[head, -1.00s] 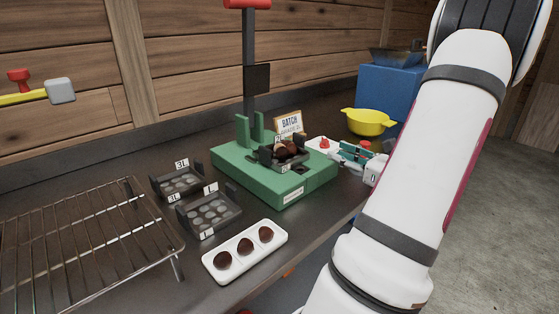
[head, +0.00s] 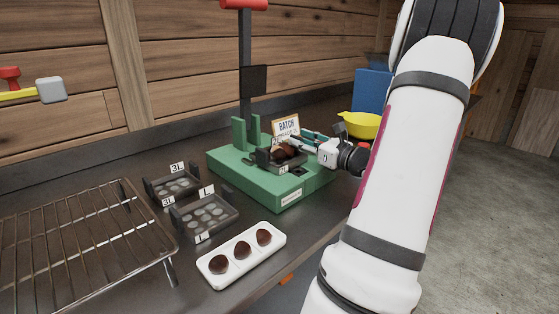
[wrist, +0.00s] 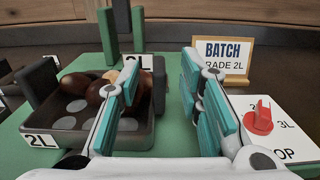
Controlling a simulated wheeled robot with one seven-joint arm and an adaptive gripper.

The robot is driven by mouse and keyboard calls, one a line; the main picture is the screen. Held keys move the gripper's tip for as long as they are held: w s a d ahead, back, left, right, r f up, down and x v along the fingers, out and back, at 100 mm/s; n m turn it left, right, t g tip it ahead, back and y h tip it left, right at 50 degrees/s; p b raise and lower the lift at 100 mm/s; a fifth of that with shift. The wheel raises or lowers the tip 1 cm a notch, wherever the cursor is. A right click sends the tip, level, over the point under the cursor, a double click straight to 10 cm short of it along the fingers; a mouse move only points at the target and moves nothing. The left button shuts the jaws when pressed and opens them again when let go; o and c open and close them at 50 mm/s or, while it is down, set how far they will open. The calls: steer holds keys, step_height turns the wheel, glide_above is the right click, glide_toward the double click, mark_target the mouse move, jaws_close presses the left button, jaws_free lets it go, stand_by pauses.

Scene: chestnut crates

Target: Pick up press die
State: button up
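The press die labelled 2L (head: 268,162) is a dark shallow tray on the green press base (head: 240,180). In the wrist view the die (wrist: 66,138) is at left, holding several brown chestnuts (wrist: 75,83) and one paler one, with an upright dark tab at each side. My gripper (head: 308,143) is at the die's right side. In the wrist view my gripper (wrist: 162,68) is open, with teal-padded fingers. The left finger overlaps part of the die, and the right tab (wrist: 158,85) shows between the fingers. I cannot tell whether they touch it.
Dies labelled 3L (head: 172,184) and L (head: 205,214) lie left of the press. A white tray (head: 240,257) with three chestnuts and a wire rack (head: 80,240) are nearer. A batch card (wrist: 225,55) reading 2L and a red-knobbed panel (wrist: 280,125) stand close by.

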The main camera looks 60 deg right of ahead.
steer(key=shift+w, duration=0.1)
steer(key=shift+c, duration=0.3)
jaws_close()
steer(key=shift+r, duration=0.15)
steer(key=shift+r+p, duration=0.3)
steer(key=shift+r, duration=0.2)
steer(key=r, duration=0.1)
steer(key=r+p, duration=0.1)
steer(key=shift+s+d+r, duration=0.1)
steer(key=shift+s+r, duration=0.25)
steer(key=shift+s, duration=0.05)
steer(key=s+d+r+p, duration=0.1)
steer(key=s+d+p, duration=0.1)
steer(key=s, duration=1.3)
steer(key=shift+d+p, duration=0.4)
steer(key=shift+p, duration=0.15)
